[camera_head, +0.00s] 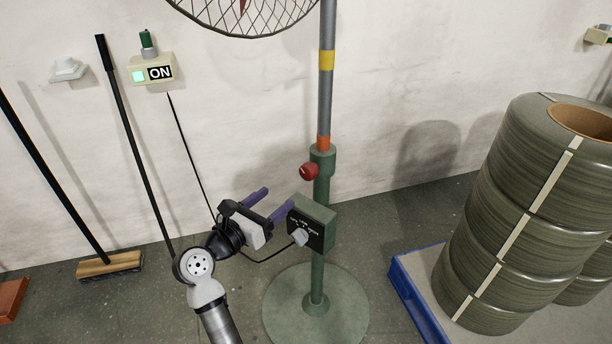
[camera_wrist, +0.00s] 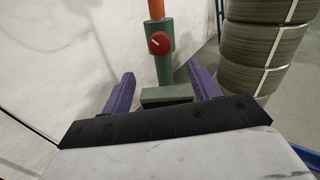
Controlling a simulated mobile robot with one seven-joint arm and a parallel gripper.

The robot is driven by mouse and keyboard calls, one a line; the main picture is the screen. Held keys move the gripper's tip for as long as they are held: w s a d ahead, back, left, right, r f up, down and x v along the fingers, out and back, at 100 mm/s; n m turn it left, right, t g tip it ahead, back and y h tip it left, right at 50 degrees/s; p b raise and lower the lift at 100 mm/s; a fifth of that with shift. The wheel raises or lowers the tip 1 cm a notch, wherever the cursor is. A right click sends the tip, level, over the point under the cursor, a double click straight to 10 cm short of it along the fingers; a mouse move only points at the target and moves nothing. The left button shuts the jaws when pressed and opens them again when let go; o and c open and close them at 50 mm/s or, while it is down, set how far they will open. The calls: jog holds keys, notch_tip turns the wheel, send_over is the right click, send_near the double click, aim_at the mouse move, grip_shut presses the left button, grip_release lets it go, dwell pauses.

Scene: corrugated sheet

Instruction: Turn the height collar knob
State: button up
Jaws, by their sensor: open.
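The height collar knob (camera_head: 309,171) is red and round, on the left side of the green collar (camera_head: 322,160) of a pedestal fan's pole. In the wrist view the red knob (camera_wrist: 160,43) shows a white mark and lies ahead, beyond the fingertips. My gripper (camera_head: 269,201) has purple fingers spread apart, with nothing between them. It is below and to the left of the knob in the head view, apart from it. The right finger overlaps the edge of the green control box (camera_head: 316,212) in the head view; contact cannot be told.
A grey dial (camera_head: 300,237) is on the box's black face. The fan's round base (camera_head: 316,318) stands on the floor. Banded coils (camera_head: 530,200) stand on a blue-edged pallet (camera_head: 424,302) at right. A broom (camera_head: 110,264) leans at left. A switch box (camera_head: 152,72) reads ON.

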aim_at(305, 175)
jog(key=p+x, duration=0.1)
jog(key=x, duration=1.1)
jog(key=shift+w+d, duration=0.2)
jog(key=c, duration=1)
jog(key=m+b, duration=0.4)
jog(key=shift+f, duration=0.25)
jog(key=m+b, duration=0.3)
jog(key=shift+a, duration=0.1)
jog(key=shift+r+m+b, duration=0.2)
jog(key=shift+m+b, duration=0.7)
jog(key=shift+b, duration=0.1)
